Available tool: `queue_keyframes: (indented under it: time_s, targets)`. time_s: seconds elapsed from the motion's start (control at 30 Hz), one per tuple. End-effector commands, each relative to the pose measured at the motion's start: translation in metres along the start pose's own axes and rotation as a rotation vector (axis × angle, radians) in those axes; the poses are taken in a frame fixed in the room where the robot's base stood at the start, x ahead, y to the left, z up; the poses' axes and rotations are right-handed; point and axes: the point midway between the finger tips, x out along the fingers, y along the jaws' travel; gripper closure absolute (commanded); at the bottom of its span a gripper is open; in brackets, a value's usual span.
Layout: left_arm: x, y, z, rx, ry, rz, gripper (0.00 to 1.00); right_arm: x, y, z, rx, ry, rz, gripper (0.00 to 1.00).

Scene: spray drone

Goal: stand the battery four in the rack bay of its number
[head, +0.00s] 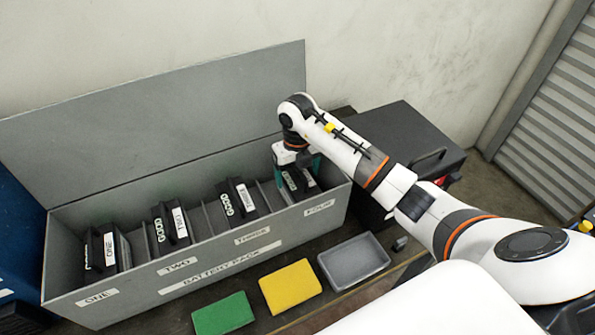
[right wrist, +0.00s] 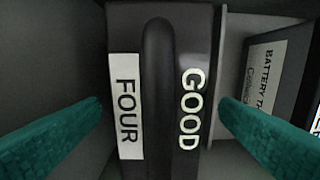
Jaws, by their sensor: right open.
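Battery four (head: 290,183) is a black block standing in the right end bay of the grey rack (head: 130,296), behind the front label FOUR (head: 319,207). In the right wrist view its top (right wrist: 160,60) shows a raised handle, a white FOUR label and the word GOOD. My right gripper (head: 297,166) is over this battery with its teal fingers open. In the right wrist view the fingers (right wrist: 161,110) are on either side of the battery, apart from it. The battery's lower part is hidden. My left gripper is not in view.
Batteries (head: 108,247), (head: 171,226) and (head: 236,200) stand in the other bays. The rack's lid (head: 160,110) is raised behind. A green pad (head: 222,314), a yellow pad (head: 290,287) and a grey tray (head: 353,262) lie in front. A black case (head: 400,135) stands right.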

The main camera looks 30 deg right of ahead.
Motion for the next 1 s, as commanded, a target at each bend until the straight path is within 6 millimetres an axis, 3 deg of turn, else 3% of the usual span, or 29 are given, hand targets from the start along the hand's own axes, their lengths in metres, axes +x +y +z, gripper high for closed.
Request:
queue_keyframes:
  time_s: [0.17, 0.47, 0.6, 0.8, 1.0]
  targets:
    - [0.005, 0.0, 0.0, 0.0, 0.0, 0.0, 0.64, -0.014, 0.0, -0.002, -0.001, 0.006, 0.0, 0.15]
    - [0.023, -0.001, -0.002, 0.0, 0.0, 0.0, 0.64, -0.076, 0.001, -0.001, 0.0, 0.008, 0.001, 0.15]
    - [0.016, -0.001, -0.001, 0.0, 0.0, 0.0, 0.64, -0.104, 0.002, -0.001, 0.001, 0.004, 0.004, 0.15]
    - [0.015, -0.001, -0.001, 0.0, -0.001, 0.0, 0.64, -0.12, 0.001, -0.001, 0.001, 0.001, 0.0, 0.15]
    - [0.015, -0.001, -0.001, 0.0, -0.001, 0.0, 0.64, -0.121, 0.0, 0.0, 0.0, 0.0, 0.0, 0.15]
